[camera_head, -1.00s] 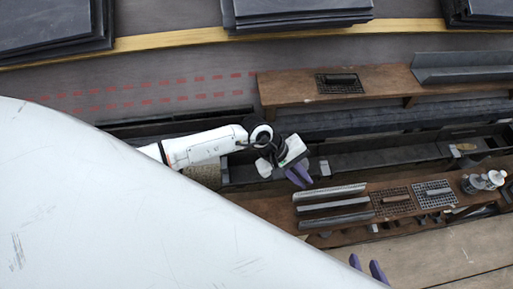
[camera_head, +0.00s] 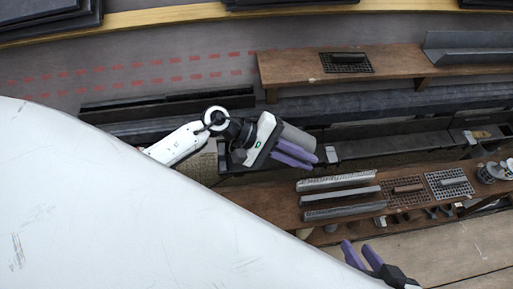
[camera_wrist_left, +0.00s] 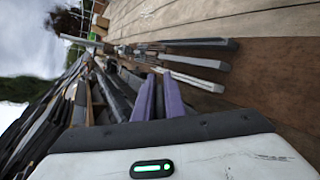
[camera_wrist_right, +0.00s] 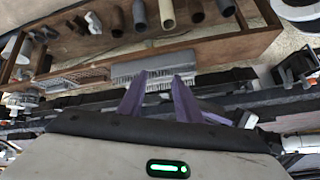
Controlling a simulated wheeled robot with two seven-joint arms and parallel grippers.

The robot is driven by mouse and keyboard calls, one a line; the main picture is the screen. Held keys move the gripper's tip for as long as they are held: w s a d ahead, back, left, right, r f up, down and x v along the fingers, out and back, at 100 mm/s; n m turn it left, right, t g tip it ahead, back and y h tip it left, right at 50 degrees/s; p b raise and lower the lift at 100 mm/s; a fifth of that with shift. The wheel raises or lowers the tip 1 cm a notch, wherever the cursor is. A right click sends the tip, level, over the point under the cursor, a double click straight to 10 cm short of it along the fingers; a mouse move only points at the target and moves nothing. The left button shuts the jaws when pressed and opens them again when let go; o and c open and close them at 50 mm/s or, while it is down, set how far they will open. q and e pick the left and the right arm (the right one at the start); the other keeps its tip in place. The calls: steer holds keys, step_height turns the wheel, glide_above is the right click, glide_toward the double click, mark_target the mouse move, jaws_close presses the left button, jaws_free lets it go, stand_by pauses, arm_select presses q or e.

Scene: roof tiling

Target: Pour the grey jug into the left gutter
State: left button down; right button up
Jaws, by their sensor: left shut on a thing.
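My left gripper (camera_head: 292,154) is shut on the grey jug (camera_head: 299,138), a plain grey cylinder that shows beside its purple fingers. The jug looks tilted, and its mouth cannot be made out. The gripper is over the dark gutter run; its fingers (camera_wrist_left: 158,97) also show in the left wrist view, where the jug is not clear. The left stretch of gutter (camera_head: 240,164) is partly hidden beneath the gripper, and a grey joint piece (camera_head: 332,154) sits at its right. My right gripper (camera_head: 362,254) is open and empty near the bottom; its spread fingers show in the right wrist view (camera_wrist_right: 161,77).
A brown shelf (camera_head: 285,207) holds grey metal strips (camera_head: 340,197), mesh mats (camera_head: 450,183) and grey-white pots (camera_head: 490,172). A higher wooden bench (camera_head: 290,70) stands behind the gutter. In the right wrist view, several short pipes (camera_wrist_right: 166,14) lie in a wooden tray. A large white surface covers the lower left.

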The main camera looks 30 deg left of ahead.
arm_select(q)
steer(key=shift+a+h+b, duration=0.1)
steer(key=shift+h+b, duration=0.2)
steer(key=shift+b, duration=0.3)
arm_select(e)
steer(key=shift+a+f+n, duration=0.3)
steer(key=shift+f, duration=0.15)
arm_select(q)
steer(key=shift+s+a+h+b, duration=0.15)
steer(key=shift+h+b, duration=0.25)
steer(key=shift+b, duration=0.25)
arm_select(e)
steer(key=shift+a+f+y, duration=0.1)
steer(key=shift+a+y, duration=0.25)
steer(key=shift+y, duration=0.05)
arm_select(q)
steer(key=shift+a+t, duration=0.1)
steer(key=shift+t, duration=0.2)
steer(key=shift+s+a+f+h+b, duration=0.15)
steer(key=shift+a+h+b, duration=0.3)
steer(key=shift+b, duration=0.35)
steer(key=shift+a+r, duration=0.1)
steer(key=shift+r, duration=0.15)
arm_select(e)
steer(key=shift+w+a+r+y, duration=0.15)
steer(key=shift+w+a+r, duration=0.15)
steer(key=shift+r, duration=0.35)
steer(key=shift+w+a+r+y, duration=0.2)
steer(key=shift+a+r, duration=0.1)
steer(key=shift+r, duration=0.3)
